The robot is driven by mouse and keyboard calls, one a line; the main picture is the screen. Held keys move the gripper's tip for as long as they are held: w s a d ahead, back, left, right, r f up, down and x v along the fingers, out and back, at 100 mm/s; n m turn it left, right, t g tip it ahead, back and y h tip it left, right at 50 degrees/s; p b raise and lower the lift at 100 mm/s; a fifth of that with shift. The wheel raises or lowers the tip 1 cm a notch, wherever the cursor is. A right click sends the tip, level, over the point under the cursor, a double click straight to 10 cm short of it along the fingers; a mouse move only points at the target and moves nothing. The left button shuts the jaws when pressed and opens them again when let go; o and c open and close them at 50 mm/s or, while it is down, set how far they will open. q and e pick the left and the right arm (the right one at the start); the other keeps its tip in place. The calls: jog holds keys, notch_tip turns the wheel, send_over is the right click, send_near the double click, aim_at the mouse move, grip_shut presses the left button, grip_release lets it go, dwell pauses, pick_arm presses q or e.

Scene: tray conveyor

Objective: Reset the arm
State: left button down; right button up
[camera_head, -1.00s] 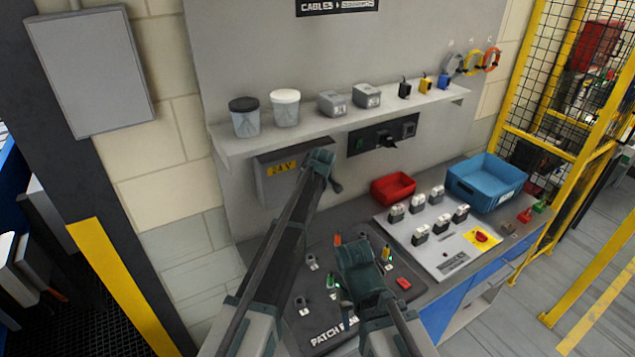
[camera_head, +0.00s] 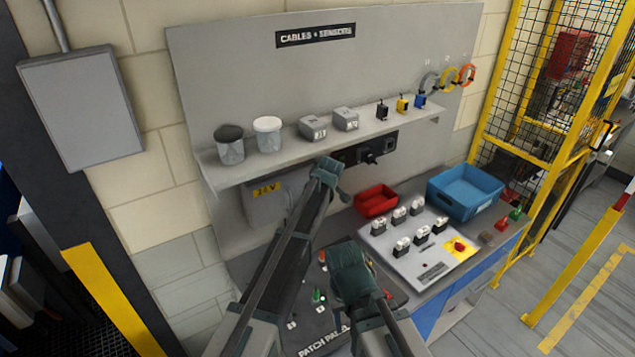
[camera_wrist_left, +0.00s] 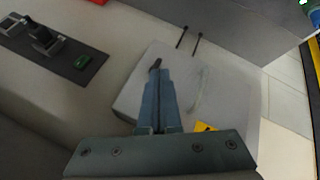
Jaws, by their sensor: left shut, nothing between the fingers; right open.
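My left gripper (camera_wrist_left: 157,85) shows in the left wrist view with its two fingers together and nothing between them. Its fingers point over the grey box with a yellow label, and I cannot tell the gap to it. In the head view my left arm (camera_head: 300,235) reaches up from the bottom to in front of that grey 24V box (camera_head: 252,205); its fingertips cannot be made out there. My right gripper (camera_head: 352,272) is low in the middle of the head view, over the dark patch panel (camera_head: 318,325). It is open, though its fingers are hard to make out.
A wall shelf (camera_head: 290,150) holds two tubs, grey boxes and small connectors. On the bench are a red bin (camera_head: 376,200), a blue bin (camera_head: 466,192) and a light switch board (camera_head: 410,255). A yellow fence (camera_head: 497,75) stands at right, with floor beside it.

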pick_arm(q)
jog(key=s+a+f+m+g, duration=0.15)
jog(key=s+a+m, duration=0.3)
jog(key=s, duration=0.85)
jog(key=s+a+f+m+g+h, duration=0.1)
jog(key=s+a+m+g, duration=0.35)
jog(key=s, duration=0.75)
jog(key=s+a+f+m, duration=0.2)
jog(key=s+a, duration=0.4)
jog(key=s, duration=0.7)
jog(key=s+d+f+m+b, duration=0.1)
jog(key=d+f+b, duration=0.2)
jog(key=f+b, duration=0.4)
jog(key=s+d+f+m+g+b, duration=0.1)
jog(key=s+d+f+b, duration=0.1)
jog(key=d+f+b, duration=0.2)
jog(key=s+d+f+m+b, duration=0.1)
jog(key=s+d+f+b, duration=0.1)
jog(key=f+b, duration=0.8)
jog(key=shift+s+d+f+m+y, duration=0.1)
jog(key=shift+d+m+y, duration=0.3)
jog(key=shift+d, duration=0.4)
jog(key=shift+s+d+f+b, duration=0.15)
jog(key=shift+d+f+b, duration=0.05)
jog(key=shift+b, duration=0.2)
